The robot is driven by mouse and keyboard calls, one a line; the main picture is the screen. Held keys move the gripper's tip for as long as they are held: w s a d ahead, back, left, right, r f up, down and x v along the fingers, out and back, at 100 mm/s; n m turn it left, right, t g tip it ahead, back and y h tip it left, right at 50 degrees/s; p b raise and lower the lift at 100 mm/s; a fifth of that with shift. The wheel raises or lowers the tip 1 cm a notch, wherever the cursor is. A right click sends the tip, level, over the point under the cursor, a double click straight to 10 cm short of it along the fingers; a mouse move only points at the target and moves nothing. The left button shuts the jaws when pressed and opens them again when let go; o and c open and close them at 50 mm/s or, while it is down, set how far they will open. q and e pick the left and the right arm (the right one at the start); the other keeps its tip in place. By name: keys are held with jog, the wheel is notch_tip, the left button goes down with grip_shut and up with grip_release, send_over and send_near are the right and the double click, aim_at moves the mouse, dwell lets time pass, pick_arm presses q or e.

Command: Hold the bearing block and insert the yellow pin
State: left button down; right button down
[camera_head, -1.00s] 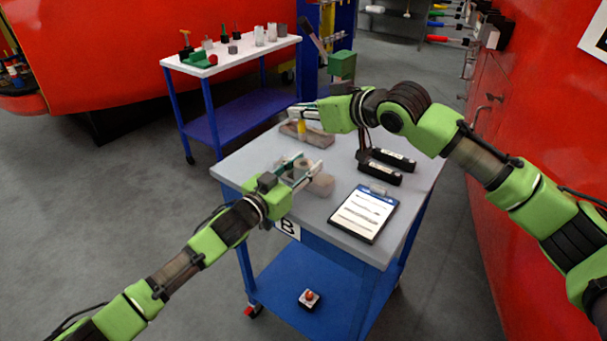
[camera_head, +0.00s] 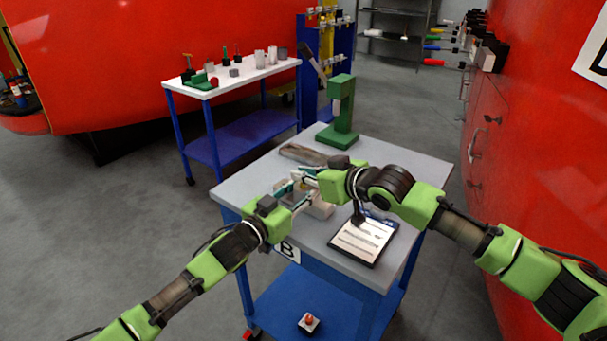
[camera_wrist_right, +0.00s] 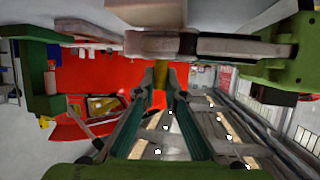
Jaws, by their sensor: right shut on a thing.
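The bearing block (camera_head: 320,209) is a pale piece near the table's front left edge, partly hidden by my grippers. My left gripper (camera_head: 296,194) has its fingers at the block's left part; whether they grip it or only stand around it I cannot tell. My right gripper (camera_head: 303,177) is directly above the block, close to the left gripper. In the right wrist view my right gripper (camera_wrist_right: 160,88) is shut on the yellow pin (camera_wrist_right: 159,76), held between the fingertips. A pale block part (camera_wrist_right: 155,44) lies just past the pin's end. Whether they touch I cannot tell.
A clipboard (camera_head: 364,240) lies right of the block, below my right arm. A brown tray (camera_head: 303,155) lies behind the grippers, and a green press (camera_head: 340,128) stands at the back of the table (camera_head: 415,168). A white-topped cart (camera_head: 265,71) stands further back.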

jog(key=c, duration=2.1)
grip_release()
jog(key=shift+f, duration=0.15)
jog(key=shift+c, duration=0.2)
jog(key=shift+r, duration=0.2)
jog(key=v, duration=0.7)
jog(key=shift+s+d+r, duration=0.1)
jog(key=shift+s+d, duration=0.05)
jog(key=shift+s, duration=0.05)
